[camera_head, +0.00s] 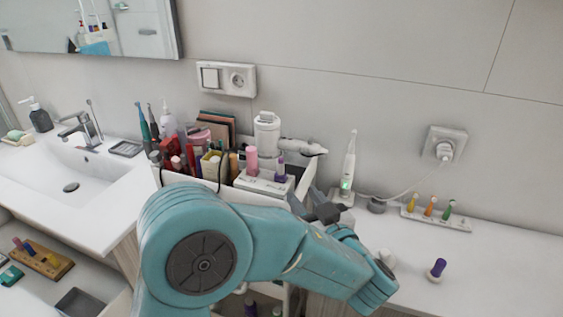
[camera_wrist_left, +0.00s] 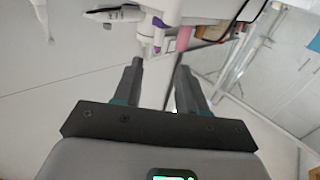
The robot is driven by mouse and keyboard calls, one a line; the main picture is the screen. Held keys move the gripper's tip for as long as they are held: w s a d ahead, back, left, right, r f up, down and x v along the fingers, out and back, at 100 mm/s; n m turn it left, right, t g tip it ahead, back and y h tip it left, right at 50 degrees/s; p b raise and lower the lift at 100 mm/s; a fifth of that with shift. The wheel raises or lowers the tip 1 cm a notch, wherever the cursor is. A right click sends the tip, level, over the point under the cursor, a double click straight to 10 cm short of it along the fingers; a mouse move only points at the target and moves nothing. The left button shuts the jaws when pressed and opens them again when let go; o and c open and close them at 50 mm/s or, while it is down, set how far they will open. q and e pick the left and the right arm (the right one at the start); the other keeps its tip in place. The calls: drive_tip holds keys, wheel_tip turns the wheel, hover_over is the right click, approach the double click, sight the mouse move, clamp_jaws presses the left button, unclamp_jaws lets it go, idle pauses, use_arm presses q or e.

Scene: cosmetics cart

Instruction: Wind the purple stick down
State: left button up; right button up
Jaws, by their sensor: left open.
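A purple stick (camera_head: 280,168) stands upright in a white stand (camera_head: 262,184) on the cart, to the right of a pink stick (camera_head: 251,158). My left gripper (camera_head: 322,206) is to the right of and in front of the stand, apart from the sticks. In the left wrist view its two dark fingers (camera_wrist_left: 160,68) are spread with nothing between them. Beyond the fingertips that view shows the purple stick (camera_wrist_left: 158,22) and the pink stick (camera_wrist_left: 183,38). Another short purple stick (camera_head: 438,267) stands on the counter at the right. My right gripper is not in view.
Red and dark cosmetics (camera_head: 180,155) crowd the cart's left part. A white hair dryer (camera_head: 267,132) stands behind the stand. An electric toothbrush (camera_head: 348,165) and a holder with coloured brush heads (camera_head: 435,220) are on the right.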

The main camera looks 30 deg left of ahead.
sight(282, 168)
use_arm(q)
drive_tip(key=p+x, duration=0.4)
drive_tip(key=x, duration=0.8)
drive_tip(key=shift+w+a+r, duration=0.1)
drive_tip(key=shift+w+a, duration=0.2)
drive_tip(key=shift+a, duration=0.25)
drive_tip(key=shift+c, duration=0.3)
clamp_jaws()
